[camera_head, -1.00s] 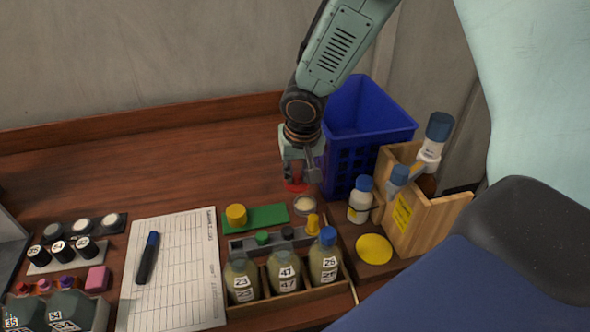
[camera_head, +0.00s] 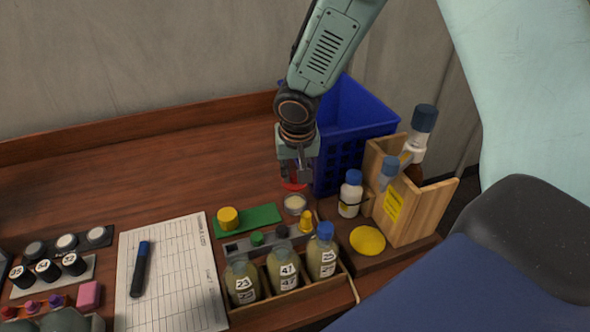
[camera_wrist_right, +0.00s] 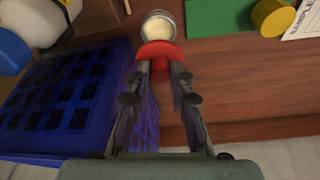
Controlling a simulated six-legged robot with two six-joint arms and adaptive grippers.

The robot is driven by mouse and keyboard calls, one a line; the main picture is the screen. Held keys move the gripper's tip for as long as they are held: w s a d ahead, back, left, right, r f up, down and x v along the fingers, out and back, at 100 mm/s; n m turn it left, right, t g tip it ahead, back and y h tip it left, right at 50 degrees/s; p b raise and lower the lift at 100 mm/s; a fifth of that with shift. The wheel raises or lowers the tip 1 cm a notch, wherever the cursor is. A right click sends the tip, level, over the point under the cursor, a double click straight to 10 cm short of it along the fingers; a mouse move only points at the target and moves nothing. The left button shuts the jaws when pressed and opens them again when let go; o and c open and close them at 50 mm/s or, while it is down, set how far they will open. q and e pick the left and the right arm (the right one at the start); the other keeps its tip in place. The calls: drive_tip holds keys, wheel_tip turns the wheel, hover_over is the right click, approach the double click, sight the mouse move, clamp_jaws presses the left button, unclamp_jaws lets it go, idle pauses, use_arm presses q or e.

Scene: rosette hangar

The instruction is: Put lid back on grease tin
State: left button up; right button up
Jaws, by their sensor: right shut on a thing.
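The open grease tin (camera_head: 295,204) stands on the wooden bench, a small round tin with pale cream contents. It also shows in the right wrist view (camera_wrist_right: 158,28). My right gripper (camera_head: 293,182) is shut on the red lid (camera_head: 294,186) and holds it just behind the tin. In the right wrist view the lid (camera_wrist_right: 158,52) sits between the fingertips (camera_wrist_right: 160,66), and its far edge overlaps the tin's near rim in the picture. I cannot tell whether they touch. My left gripper is not in view.
A blue basket (camera_head: 350,125) stands close to the right of the gripper. A wooden caddy (camera_head: 425,205) with bottles, a white bottle (camera_head: 350,193) and a yellow disc (camera_head: 367,240) are farther right. A green mat (camera_head: 262,217) and a bottle rack (camera_head: 290,300) lie in front. The back left bench is clear.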

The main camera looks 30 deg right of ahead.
sight(296, 184)
drive_tip(key=b+x, duration=0.1)
drive_tip(key=x, duration=0.2)
drive_tip(key=shift+s+d, duration=0.1)
drive_tip(key=shift+d, duration=0.1)
drive_tip(key=shift+f+b, duration=0.4)
drive_tip(key=shift+b, duration=0.05)
drive_tip(key=shift+s+a+f+b, duration=0.1)
drive_tip(key=shift+a+f+b, duration=0.05)
drive_tip(key=shift+f+b, duration=0.3)
drive_tip(key=shift+s+a+f+b, duration=0.15)
drive_tip(key=shift+f+b, duration=0.15)
drive_tip(key=shift+b, duration=0.25)
drive_tip(key=shift+w+f, duration=0.1)
drive_tip(key=shift+f, duration=0.15)
drive_tip(key=shift+w+d+f+b, duration=0.1)
drive_tip(key=shift+d+f+b, duration=0.2)
drive_tip(key=shift+b, duration=0.15)
drive_tip(key=shift+a+r, duration=0.2)
drive_tip(key=shift+a, duration=0.05)
drive_tip(key=shift+d+f, duration=0.15)
drive_tip(key=shift+b, duration=0.5)
